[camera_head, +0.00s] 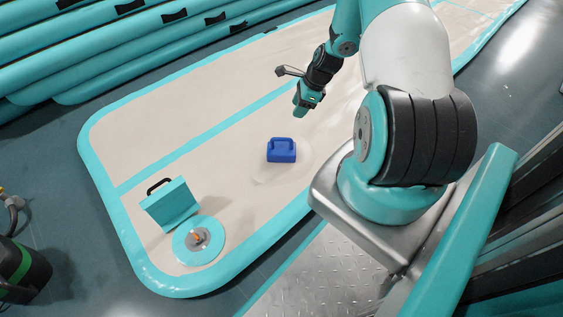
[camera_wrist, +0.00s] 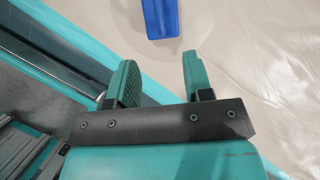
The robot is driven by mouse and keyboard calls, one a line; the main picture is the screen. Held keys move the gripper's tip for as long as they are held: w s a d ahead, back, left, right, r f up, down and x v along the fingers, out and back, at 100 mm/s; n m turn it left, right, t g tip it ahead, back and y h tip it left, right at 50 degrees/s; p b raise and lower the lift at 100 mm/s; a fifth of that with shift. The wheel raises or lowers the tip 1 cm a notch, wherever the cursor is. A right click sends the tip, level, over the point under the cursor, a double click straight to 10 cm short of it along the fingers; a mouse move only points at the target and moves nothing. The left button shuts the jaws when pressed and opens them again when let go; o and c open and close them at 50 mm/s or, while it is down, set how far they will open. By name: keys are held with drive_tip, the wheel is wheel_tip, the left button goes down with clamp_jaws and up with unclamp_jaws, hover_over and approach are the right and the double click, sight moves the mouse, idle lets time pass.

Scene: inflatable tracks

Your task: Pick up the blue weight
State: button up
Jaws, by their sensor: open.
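The blue weight (camera_head: 281,152), a small block with a handle on top, sits on the beige surface of the inflatable track. My gripper (camera_head: 299,111) is above and behind it in the head view, apart from it. In the wrist view, part of the blue weight (camera_wrist: 161,18) shows at the top edge, beyond my gripper's fingers (camera_wrist: 157,78); the rest is cut off. The two fingers are spread apart with nothing between them.
A teal case (camera_head: 170,205) with a black handle and a round teal disc (camera_head: 199,241) stand at the track's (camera_head: 230,192) near left end. Rolled teal tracks (camera_head: 100,45) lie at the back left. The track around the weight is clear.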

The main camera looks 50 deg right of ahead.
sight(282, 138)
drive_tip(key=b+x, duration=0.2)
drive_tip(key=x, duration=0.2)
drive_tip(key=b+x, duration=0.2)
drive_tip(key=x, duration=0.2)
drive_tip(key=b+x, duration=0.2)
drive_tip(key=x, duration=0.2)
drive_tip(key=shift+s+d+f+b, duration=0.2)
drive_tip(key=shift+s+d+b, duration=0.1)
drive_tip(key=shift+s+d, duration=0.1)
drive_tip(key=b+x, duration=0.1)
drive_tip(key=x, duration=0.1)
drive_tip(key=b+x, duration=0.4)
drive_tip(key=shift+s+a+f, duration=0.1)
drive_tip(key=shift+a+f, duration=0.05)
drive_tip(key=shift+a, duration=0.15)
clamp_jaws()
drive_tip(key=shift+r, duration=0.2)
